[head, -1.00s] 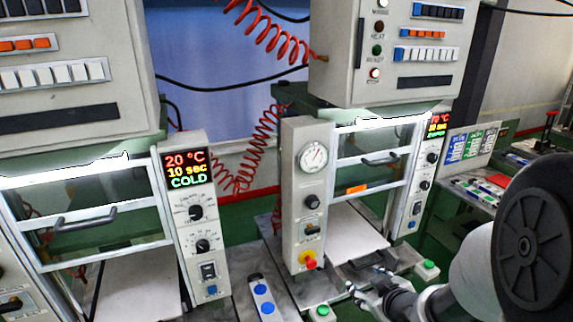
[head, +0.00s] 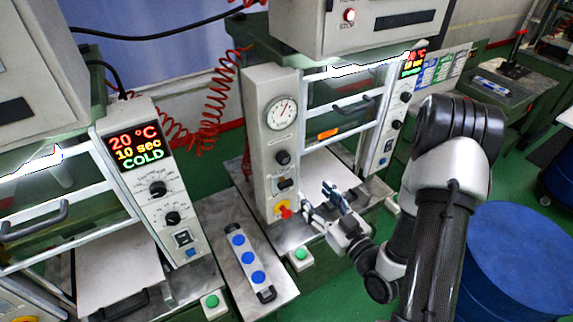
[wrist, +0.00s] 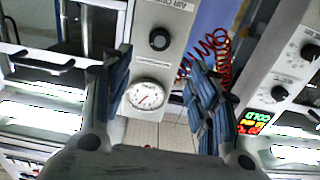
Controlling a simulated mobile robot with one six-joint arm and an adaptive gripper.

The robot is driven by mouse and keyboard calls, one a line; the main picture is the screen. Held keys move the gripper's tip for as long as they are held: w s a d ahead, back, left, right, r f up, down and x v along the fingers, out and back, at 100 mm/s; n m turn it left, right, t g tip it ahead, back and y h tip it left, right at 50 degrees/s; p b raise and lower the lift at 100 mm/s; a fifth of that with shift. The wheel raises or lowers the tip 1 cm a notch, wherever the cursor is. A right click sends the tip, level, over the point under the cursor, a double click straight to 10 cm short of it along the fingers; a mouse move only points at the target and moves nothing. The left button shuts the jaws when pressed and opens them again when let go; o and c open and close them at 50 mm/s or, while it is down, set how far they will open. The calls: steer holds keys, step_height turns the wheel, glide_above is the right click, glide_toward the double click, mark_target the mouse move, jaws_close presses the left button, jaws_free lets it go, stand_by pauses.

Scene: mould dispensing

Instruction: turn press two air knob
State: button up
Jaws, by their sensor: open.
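The right-hand press has a grey column with a pressure gauge (head: 281,111) near its top. A black round knob (head: 283,157) sits below the gauge, with a second black switch (head: 288,184) under it and a red button (head: 284,212) on yellow at the bottom. My gripper (head: 322,200) is open and empty, to the right of the column's lower part. In the wrist view, where the panel appears upside down, the round knob (wrist: 160,39) and the gauge (wrist: 147,95) show between the spread fingers (wrist: 157,62). The fingers look apart from the knob.
The left press (head: 140,150) has a display reading 20 °C, 10 sec, COLD. A plate with blue buttons (head: 240,255) lies between the presses. A green button (head: 301,254) is below my gripper. A blue drum (head: 515,260) stands at right. Red coiled hoses (head: 205,105) hang behind.

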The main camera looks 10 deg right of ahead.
mark_target(286, 161)
steer(key=b+x, duration=1)
steer(key=x, duration=0.5)
steer(key=shift+w+a+f, duration=0.1)
steer(key=shift+w, duration=0.05)
steer(key=c, duration=1.1)
